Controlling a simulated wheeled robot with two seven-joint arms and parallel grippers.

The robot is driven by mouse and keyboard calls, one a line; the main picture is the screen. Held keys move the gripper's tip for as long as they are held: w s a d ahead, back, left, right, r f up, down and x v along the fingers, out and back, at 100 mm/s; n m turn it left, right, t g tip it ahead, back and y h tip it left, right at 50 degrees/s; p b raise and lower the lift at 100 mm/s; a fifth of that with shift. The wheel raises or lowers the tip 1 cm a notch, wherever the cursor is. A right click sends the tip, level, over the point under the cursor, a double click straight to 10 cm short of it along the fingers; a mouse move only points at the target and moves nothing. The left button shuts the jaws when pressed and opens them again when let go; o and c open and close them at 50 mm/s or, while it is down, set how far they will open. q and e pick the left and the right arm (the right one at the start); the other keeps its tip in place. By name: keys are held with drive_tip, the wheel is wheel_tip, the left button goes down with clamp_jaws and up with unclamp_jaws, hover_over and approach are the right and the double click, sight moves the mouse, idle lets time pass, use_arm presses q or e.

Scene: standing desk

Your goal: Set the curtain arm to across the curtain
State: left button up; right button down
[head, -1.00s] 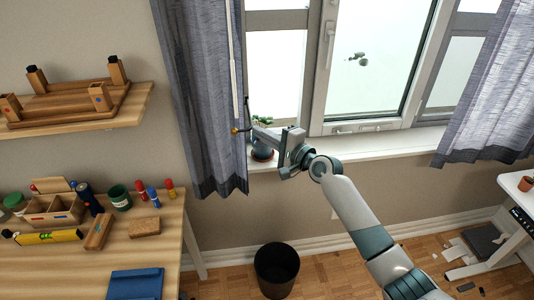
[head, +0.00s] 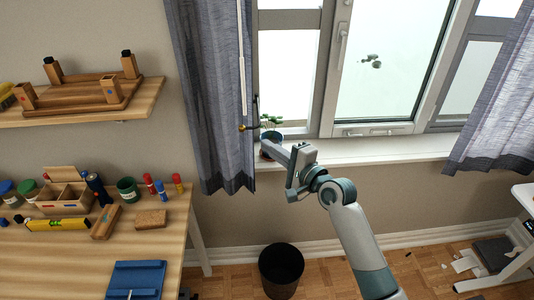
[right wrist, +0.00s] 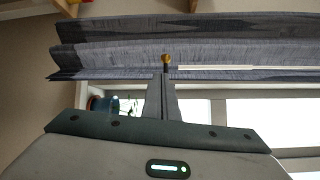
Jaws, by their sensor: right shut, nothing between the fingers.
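The left curtain (head: 208,90) hangs grey-blue beside the window. At its right edge is the curtain arm, a small dark bracket (head: 255,108) with a brass knob (head: 243,127) that shows against the curtain. In the right wrist view the knob (right wrist: 166,58) stands just beyond my fingertips, in front of the curtain folds (right wrist: 120,50). The rest of the curtain arm is hard to make out. My right gripper (head: 266,146) is shut and empty, below and right of the knob, apart from it. It shows in the right wrist view (right wrist: 164,77). My left gripper is out of view.
A potted plant (head: 271,136) stands on the windowsill (head: 380,150), close behind my right gripper. A wooden shelf (head: 140,100) and a workbench (head: 70,262) with tools are at left. A black bin (head: 281,268) is on the floor.

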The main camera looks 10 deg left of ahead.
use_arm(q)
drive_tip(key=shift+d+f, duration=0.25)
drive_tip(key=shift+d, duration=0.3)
use_arm(e)
drive_tip(key=shift+s+a+r, duration=0.1)
drive_tip(key=shift+s+a, duration=0.15)
drive_tip(key=shift+s, duration=0.3)
drive_tip(key=shift+s+a, duration=0.25)
drive_tip(key=shift+s, duration=0.3)
